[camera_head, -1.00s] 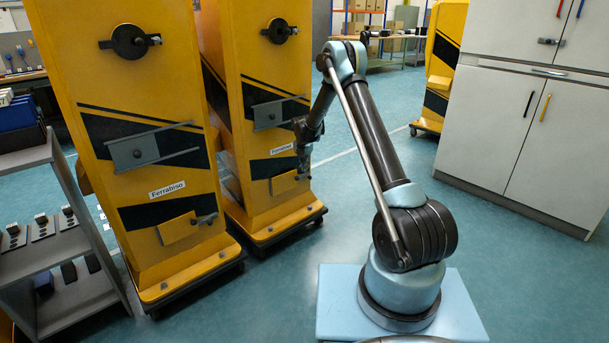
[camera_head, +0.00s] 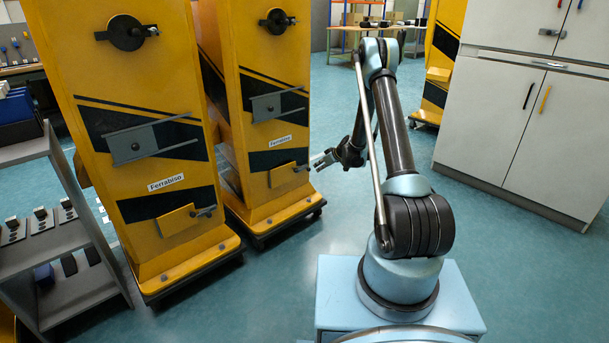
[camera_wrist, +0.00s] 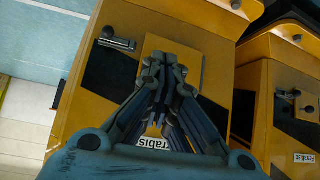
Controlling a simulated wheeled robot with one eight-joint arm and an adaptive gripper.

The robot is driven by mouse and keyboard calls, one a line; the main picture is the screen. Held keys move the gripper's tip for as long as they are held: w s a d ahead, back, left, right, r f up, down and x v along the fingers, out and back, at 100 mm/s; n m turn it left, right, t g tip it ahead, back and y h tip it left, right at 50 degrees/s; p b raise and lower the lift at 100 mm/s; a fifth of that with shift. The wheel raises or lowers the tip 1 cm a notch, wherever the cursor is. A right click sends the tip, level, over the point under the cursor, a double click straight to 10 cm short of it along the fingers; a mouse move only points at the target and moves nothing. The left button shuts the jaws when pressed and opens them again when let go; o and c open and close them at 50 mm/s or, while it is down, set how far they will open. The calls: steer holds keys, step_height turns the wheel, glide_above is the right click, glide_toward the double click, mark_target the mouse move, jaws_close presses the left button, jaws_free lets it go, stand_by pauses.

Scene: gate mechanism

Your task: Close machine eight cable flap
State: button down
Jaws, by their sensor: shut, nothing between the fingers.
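Two yellow machines with dark stripes stand side by side; I cannot read a machine number. The right machine (camera_head: 262,75) has a small yellow cable flap (camera_head: 283,176) low on its front, with a metal latch (camera_head: 301,168) at its right. The flap also shows in the wrist view (camera_wrist: 190,47), behind the fingers, with the latch (camera_wrist: 117,43) to its left. I cannot tell whether it lies fully flat. My gripper (camera_head: 317,162) is shut and empty, right of the latch and apart from it; its fingers (camera_wrist: 165,62) cover part of the flap in the wrist view.
The left machine (camera_head: 115,70) carries a similar flap (camera_head: 174,222) and latch. A grey shelf trolley (camera_head: 60,195) stands at the far left. A white cabinet (camera_head: 500,125) is at the right. The floor between my gripper and the cabinet is clear.

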steer(key=w+a+r+x, duration=0.1)
steer(key=x, duration=1.2)
steer(key=shift+a+r, duration=0.2)
steer(key=shift+r, duration=0.05)
steer(key=shift+w, duration=0.15)
steer(key=shift+w+a+r, duration=0.1)
steer(key=shift+w+a, duration=0.55)
steer(key=shift+w, duration=0.4)
steer(key=shift+a, duration=0.1)
